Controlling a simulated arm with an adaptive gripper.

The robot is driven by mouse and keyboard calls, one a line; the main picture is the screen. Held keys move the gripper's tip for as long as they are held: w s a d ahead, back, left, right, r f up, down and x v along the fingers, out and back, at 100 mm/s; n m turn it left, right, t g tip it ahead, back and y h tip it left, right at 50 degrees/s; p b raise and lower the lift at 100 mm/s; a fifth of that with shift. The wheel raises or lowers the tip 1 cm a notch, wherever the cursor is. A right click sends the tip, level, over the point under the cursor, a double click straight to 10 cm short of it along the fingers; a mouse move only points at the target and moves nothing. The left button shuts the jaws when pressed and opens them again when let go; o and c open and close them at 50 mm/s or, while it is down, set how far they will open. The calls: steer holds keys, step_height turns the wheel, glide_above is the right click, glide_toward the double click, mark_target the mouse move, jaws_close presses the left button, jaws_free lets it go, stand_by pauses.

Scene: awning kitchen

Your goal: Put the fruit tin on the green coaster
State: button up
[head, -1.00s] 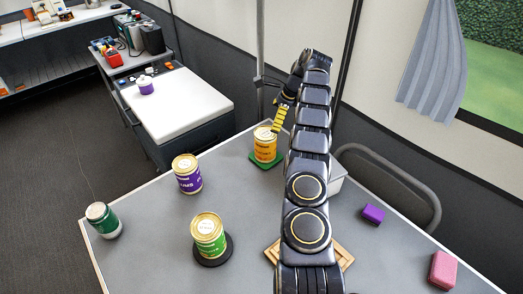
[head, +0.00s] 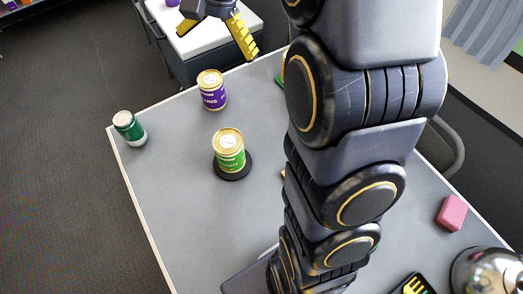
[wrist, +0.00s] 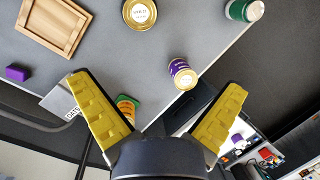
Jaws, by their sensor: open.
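My gripper (head: 216,45) is open and empty, its yellow fingers spread, in the air above the far edge of the table. It also shows in the wrist view (wrist: 158,82). The orange-labelled tin (wrist: 129,108) is behind my left finger in the wrist view, with a strip of the green coaster (wrist: 122,98) at its edge. In the head view my arm hides most of both; a bit of the green coaster (head: 279,82) shows. The purple-labelled tin (head: 212,92) stands upright, apart from my gripper. The green-labelled tin (head: 229,155) stands on a black coaster (head: 236,176).
A dark green can (head: 129,127) stands at the left table edge. A pink block (head: 452,213) lies at the right. A wooden tray (wrist: 28,35) and a purple block (wrist: 17,73) show in the wrist view. The table's left front area is clear.

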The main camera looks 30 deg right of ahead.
steer(key=s+a+f+n+h, duration=0.1)
steer(key=s+a+n, duration=0.1)
steer(key=s, duration=0.6)
steer(key=s+a+n+h, duration=0.1)
steer(key=s+a+n, duration=0.1)
steer(key=s+n, duration=0.3)
steer(key=s+a+f+n+g+h, duration=0.1)
steer(key=s+n, duration=0.3)
steer(key=s, duration=0.7)
steer(key=shift+s+a+f, duration=0.2)
steer(key=shift+a+f, duration=0.15)
steer(key=shift+a, duration=0.3)
